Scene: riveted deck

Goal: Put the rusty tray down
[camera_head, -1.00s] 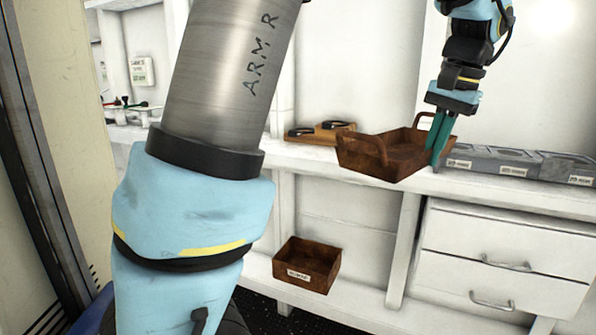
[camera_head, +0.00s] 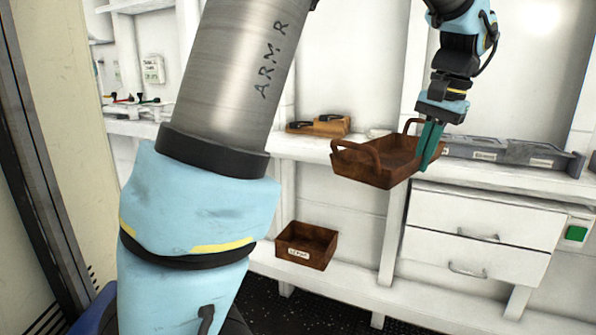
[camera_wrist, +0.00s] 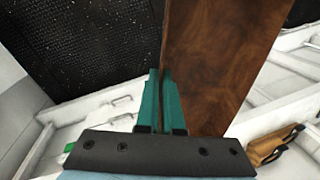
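The rusty tray (camera_head: 374,171) is a brown open box with a raised handle at each end. In the head view it is at the right of centre, in front of the shelf edge, and looks roughly level. My gripper (camera_head: 428,158) points down at the tray's right end, its green fingers at the wall there. In the wrist view my gripper (camera_wrist: 160,100) has its fingers close together at the edge of the brown tray (camera_wrist: 215,65). The fingers appear closed on the tray's edge. The exact grip is partly hidden, and so is the tray's underside.
A labelled rusty bin (camera_head: 306,245) stands on the lower shelf. White drawers (camera_head: 480,235) are below right.

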